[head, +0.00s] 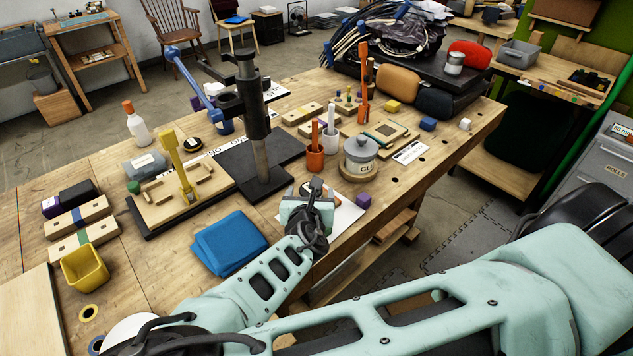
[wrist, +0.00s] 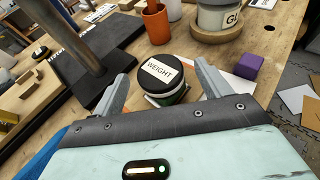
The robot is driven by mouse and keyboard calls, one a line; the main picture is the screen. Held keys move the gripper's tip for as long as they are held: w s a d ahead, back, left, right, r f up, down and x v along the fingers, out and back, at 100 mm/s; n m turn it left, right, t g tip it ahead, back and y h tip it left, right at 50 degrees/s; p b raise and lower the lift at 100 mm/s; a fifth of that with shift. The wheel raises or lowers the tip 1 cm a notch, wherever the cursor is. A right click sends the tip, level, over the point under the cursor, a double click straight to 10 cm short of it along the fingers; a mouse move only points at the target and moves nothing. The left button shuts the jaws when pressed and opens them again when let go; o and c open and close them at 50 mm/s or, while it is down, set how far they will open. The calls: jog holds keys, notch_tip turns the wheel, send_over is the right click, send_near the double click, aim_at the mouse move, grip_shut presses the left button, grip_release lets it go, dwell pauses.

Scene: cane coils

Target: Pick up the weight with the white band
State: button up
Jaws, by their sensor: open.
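A round weight (wrist: 161,72) with a black top and a white label reading WEIGHT stands on the bench in the wrist view. Below the top, its side shows green and a pale white stripe, partly hidden by my gripper. In the head view its top (head: 315,186) shows just beyond my gripper (head: 310,200). In the wrist view my gripper (wrist: 163,82) is open, with one finger on each side of the weight's near part and nothing clamped. Whether the fingers touch it I cannot tell. Another black round piece with a yellow band (head: 192,144) lies farther left.
A grey-lidded pot (head: 361,156) on a wooden disc, an orange cup (head: 315,160) and a purple cube (head: 363,201) stand close by. A black press stand (head: 262,140) rises to the left. A blue cloth (head: 229,243) lies nearer left. The bench's front edge is close on the right.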

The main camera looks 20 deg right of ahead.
jog(key=shift+w+d+f, duration=0.15)
jog(key=shift+w+d, duration=0.05)
jog(key=shift+w, duration=0.15)
jog(key=c, duration=1.4)
